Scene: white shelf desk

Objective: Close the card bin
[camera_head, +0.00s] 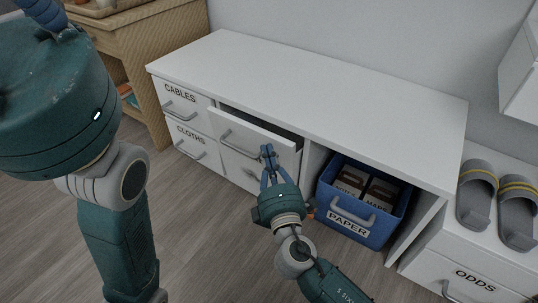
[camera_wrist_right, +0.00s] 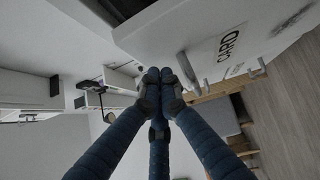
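The card bin (camera_head: 262,135) is a white drawer in the middle of the low shelf desk, pulled partly out with a dark gap behind its front. Its grey handle (camera_head: 235,146) is on the front. The label "CARD" shows on its front in the right wrist view (camera_wrist_right: 228,44). My right gripper (camera_head: 268,152) is in front of the drawer front's right part, its fingers drawn together with nothing seen between them. Contact with the front cannot be told. My left gripper (camera_head: 42,14) is large at the upper left, its fingertips cut off.
CABLES (camera_head: 180,104) and CLOTHS (camera_head: 190,143) drawers are at the left. A blue PAPER bin (camera_head: 347,228) with card boxes sits in the right bay. Grey slippers (camera_head: 477,195) lie above the ODDS drawer (camera_head: 470,279). The desk top (camera_head: 300,95) is bare.

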